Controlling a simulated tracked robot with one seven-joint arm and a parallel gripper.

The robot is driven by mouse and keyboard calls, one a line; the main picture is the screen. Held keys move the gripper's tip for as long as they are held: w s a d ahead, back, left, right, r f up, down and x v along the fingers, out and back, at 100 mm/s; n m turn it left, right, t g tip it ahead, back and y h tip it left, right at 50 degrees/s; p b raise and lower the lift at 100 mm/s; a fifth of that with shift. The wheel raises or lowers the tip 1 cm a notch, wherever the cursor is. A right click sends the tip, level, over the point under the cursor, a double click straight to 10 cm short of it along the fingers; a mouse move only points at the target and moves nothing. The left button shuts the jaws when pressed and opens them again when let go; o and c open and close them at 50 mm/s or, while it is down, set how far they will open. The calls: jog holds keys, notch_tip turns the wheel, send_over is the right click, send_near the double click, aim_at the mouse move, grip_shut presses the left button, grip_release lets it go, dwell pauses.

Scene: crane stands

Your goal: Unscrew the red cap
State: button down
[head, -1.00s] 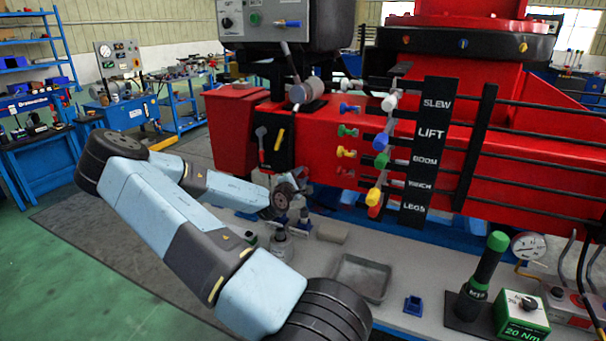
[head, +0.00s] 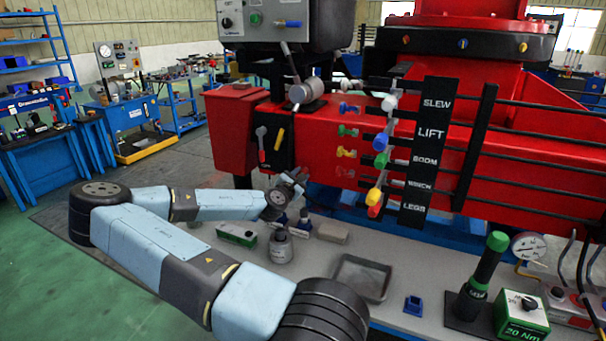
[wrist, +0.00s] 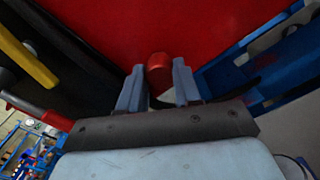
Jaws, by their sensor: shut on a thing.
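The red cap (wrist: 158,62) shows in the wrist view as a small faceted red piece against the red machine wall. My gripper (wrist: 157,82) has its two blue-grey fingers on either side of it and is shut on it. In the head view my gripper (head: 298,180) is at the front of the red crane stand (head: 335,145), low and just right of the black lever panel. The cap cannot be made out there.
Coloured couplings and control levers (head: 380,160) stick out to the right of my gripper. On the bench below are a green-and-white box (head: 237,234), a grey bottle (head: 281,247), an empty tray (head: 362,278) and a torque tool (head: 482,278).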

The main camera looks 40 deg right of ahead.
jog(key=shift+n, duration=0.8)
jog(key=c, duration=0.7)
grip_release()
jog(key=shift+c, duration=0.8)
jog(key=m, duration=3.1)
jog(key=shift+f, duration=0.1)
